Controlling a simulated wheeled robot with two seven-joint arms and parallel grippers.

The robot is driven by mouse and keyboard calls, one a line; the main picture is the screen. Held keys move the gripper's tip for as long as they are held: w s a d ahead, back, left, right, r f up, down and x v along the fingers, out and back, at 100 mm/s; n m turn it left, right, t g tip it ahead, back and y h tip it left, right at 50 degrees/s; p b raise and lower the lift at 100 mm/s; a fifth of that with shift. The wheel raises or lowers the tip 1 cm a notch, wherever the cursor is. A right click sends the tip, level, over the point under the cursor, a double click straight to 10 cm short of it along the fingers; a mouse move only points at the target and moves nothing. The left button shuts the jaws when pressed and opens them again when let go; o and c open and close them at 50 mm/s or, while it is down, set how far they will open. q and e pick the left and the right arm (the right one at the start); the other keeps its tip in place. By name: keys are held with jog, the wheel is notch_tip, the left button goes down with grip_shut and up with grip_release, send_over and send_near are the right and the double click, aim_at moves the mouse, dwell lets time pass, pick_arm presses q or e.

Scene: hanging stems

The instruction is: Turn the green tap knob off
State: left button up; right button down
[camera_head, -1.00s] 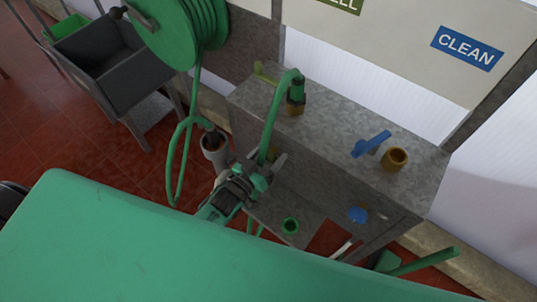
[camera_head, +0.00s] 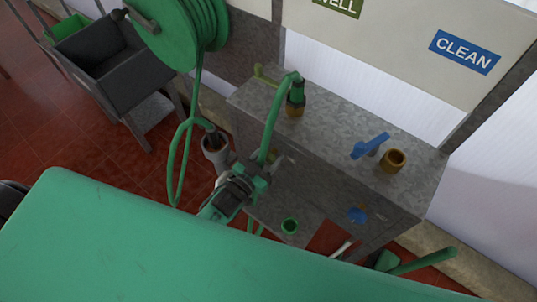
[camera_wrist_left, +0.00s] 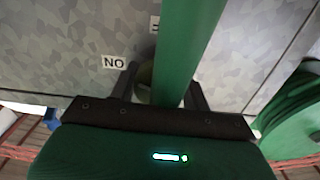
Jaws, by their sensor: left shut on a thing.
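The green tap knob is mostly hidden in the head view behind the green hose and my left gripper. In the left wrist view an olive-green rounded part of the tap knob (camera_wrist_left: 145,78) shows between the dark fingers, beside the hose. My left gripper (camera_head: 268,164) is at the front face of the grey cabinet, under the hose end. It is shut on the knob; the exact contact is covered by the hose. In the left wrist view the gripper (camera_wrist_left: 160,92) has one finger on each side of the knob and hose. My right gripper is out of view.
The green hose (camera_head: 272,120) drops from a connector on the grey cabinet (camera_head: 335,125), close by my gripper. A blue lever (camera_head: 370,146), brass fitting (camera_head: 393,160) and blue knob (camera_head: 357,216) lie to the right. A hose reel (camera_head: 170,35) and grey bin (camera_head: 110,60) stand left.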

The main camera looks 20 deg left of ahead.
pick_arm(q)
jog(key=m, duration=0.3)
jog(key=shift+m+p, duration=0.35)
jog(key=shift+m, duration=0.45)
jog(key=shift+d+m, duration=0.1)
jog(key=shift+m, duration=0.9)
jog(key=m, duration=0.4)
jog(key=shift+f, duration=0.1)
jog(key=shift+s+m+b, duration=0.1)
jog(key=shift+m+b, duration=0.25)
jog(key=shift+m, duration=1.45)
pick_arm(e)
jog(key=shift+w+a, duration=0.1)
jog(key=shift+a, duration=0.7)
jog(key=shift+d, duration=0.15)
